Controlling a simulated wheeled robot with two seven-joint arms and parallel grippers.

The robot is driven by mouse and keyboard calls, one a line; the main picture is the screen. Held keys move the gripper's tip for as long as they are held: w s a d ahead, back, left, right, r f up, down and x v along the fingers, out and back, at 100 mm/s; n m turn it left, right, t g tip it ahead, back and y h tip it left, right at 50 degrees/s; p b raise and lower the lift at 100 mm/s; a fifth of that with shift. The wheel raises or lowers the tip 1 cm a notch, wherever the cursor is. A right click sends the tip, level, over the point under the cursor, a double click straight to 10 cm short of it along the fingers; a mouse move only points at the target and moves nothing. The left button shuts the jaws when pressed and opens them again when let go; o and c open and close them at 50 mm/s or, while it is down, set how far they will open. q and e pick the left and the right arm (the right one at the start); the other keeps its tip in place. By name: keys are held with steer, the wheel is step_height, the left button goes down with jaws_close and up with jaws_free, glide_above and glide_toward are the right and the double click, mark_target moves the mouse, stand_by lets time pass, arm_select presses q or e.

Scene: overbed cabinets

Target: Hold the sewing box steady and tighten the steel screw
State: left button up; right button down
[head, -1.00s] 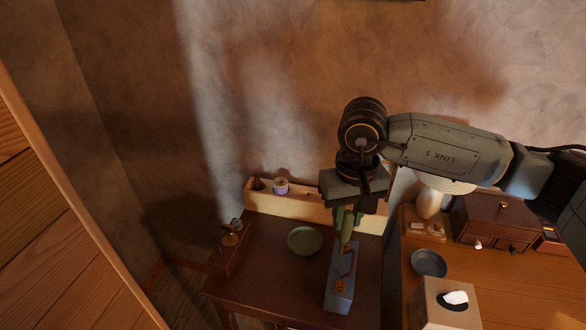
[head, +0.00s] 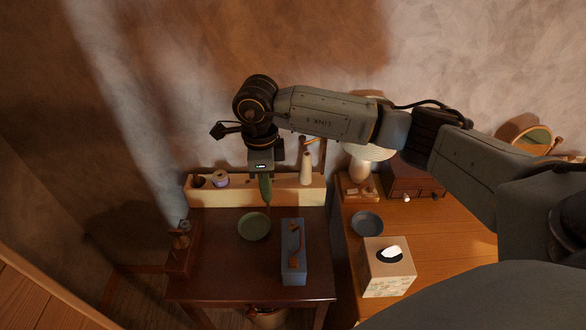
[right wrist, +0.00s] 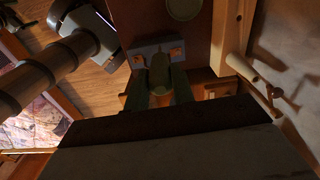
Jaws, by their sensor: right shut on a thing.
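The blue-grey sewing box (head: 293,268) stands on the dark brown table, with a brown handle on its top. I take the blue-grey piece with orange fittings (right wrist: 146,54) in the right wrist view to be this box. My right gripper (head: 264,178) is shut on a green-handled tool (head: 265,191), behind and left of the box and apart from it in the head view. The handle (right wrist: 160,72) also shows between the fingers in the right wrist view. I cannot make out the tool's tip or the steel screw. My left gripper is not in view.
A green plate (head: 254,227) lies left of the box. A pale wooden rack (head: 232,195) with a spool (head: 220,179) runs along the back. A small wooden stand (head: 181,250) is at the left edge. A tissue box (head: 388,270) and blue bowl (head: 367,223) stand right.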

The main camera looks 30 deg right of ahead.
steer(key=m, duration=0.2)
steer(key=m+p, duration=0.1)
steer(key=m, duration=0.2)
steer(key=w+d+m+p, duration=0.1)
steer(key=m, duration=0.1)
steer(key=shift+m, duration=0.4)
steer(key=d+f+m+p, duration=0.2)
steer(key=d+m+p, duration=0.1)
steer(key=m, duration=1.3)
steer(key=d+f+m+p, duration=0.2)
steer(key=m+p, duration=0.3)
steer(key=m, duration=1.1)
steer(key=shift+s+d, duration=0.35)
steer(key=shift+d, duration=0.4)
